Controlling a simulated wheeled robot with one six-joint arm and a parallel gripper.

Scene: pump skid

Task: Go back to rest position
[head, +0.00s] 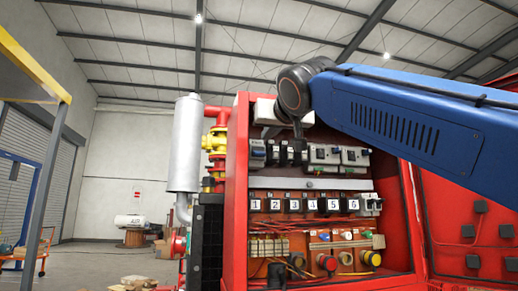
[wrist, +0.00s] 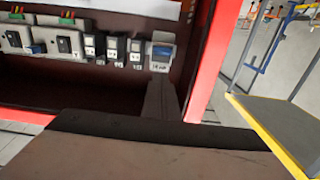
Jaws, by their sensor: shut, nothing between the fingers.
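My blue arm (head: 400,115) reaches in from the right in the head view and ends in a dark round joint. My gripper (head: 298,131) hangs below that joint, small and dark, in front of the upper part of the open red cabinet (head: 238,190). It is shut and I see nothing held in it. Its fingertips are hard to make out against the upper row of breakers (head: 322,154). The wrist view shows a row of switch modules (wrist: 115,46) close up, with a large brownish surface across the bottom.
The cabinet holds numbered switches (head: 299,205) and coloured knobs (head: 327,262). Its open red door (head: 470,225) stands at the right. A silver cylinder (head: 186,145) and yellow valve piping (head: 216,145) stand left of it. A yellow-edged platform (head: 35,70) is at the far left.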

